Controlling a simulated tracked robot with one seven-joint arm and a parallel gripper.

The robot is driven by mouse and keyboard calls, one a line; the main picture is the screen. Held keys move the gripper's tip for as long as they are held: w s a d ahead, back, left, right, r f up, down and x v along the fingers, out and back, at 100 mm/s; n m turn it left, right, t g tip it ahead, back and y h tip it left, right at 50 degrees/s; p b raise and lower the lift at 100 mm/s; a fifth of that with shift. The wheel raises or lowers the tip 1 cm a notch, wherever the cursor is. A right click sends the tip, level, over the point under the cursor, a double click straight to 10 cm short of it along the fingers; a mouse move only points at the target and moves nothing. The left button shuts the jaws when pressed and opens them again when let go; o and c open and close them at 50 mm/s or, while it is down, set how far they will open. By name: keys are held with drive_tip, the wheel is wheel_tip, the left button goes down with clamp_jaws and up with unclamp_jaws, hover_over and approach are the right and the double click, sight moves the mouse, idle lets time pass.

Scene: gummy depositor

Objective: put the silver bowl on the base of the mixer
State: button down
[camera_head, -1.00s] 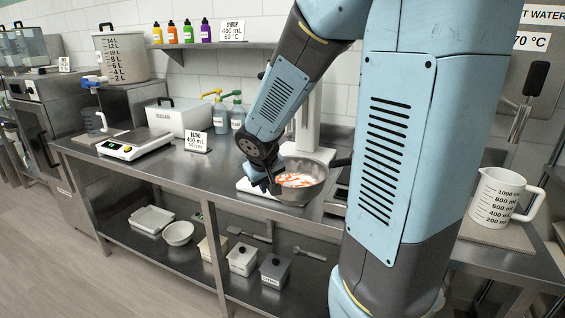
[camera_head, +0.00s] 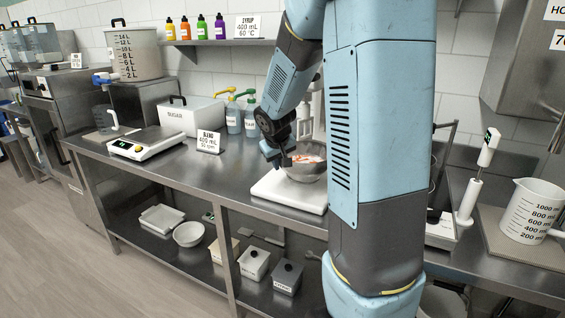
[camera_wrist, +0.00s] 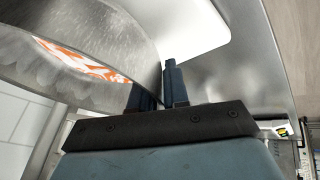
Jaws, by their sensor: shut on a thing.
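The silver bowl (camera_head: 304,174) holds white and orange contents, and my arm hides its right side in the head view. My gripper (camera_head: 279,160) is shut on the bowl's left rim. In the wrist view, the fingers of my gripper (camera_wrist: 157,88) pinch the wall of the bowl (camera_wrist: 100,35). The bowl is upright or nearly so, above the rear part of the mixer's white base (camera_head: 285,193), in front of its white column (camera_head: 318,115). I cannot tell whether the bowl touches the base. The base also shows beyond the bowl in the wrist view (camera_wrist: 190,25).
The scale (camera_head: 146,144), the sugar box (camera_head: 190,116) and a sign (camera_head: 209,141) stand left of the mixer. Pump bottles (camera_head: 234,116) stand behind. A measuring jug (camera_head: 531,211) and a hand blender (camera_head: 474,185) are at right. The counter left of the base is clear.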

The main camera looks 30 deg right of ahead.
drive_tip(key=w+d, duration=0.1)
drive_tip(key=w, duration=0.1)
drive_tip(key=w+d, duration=0.1)
drive_tip(key=w, duration=0.1)
drive_tip(key=w+d, duration=0.1)
drive_tip(key=w, duration=0.1)
drive_tip(key=shift+w+d, duration=0.1)
drive_tip(key=shift+d, duration=0.2)
drive_tip(key=shift+f, duration=1.7)
drive_tip(key=shift+f, duration=0.1)
drive_tip(key=c, duration=1.1)
unclamp_jaws()
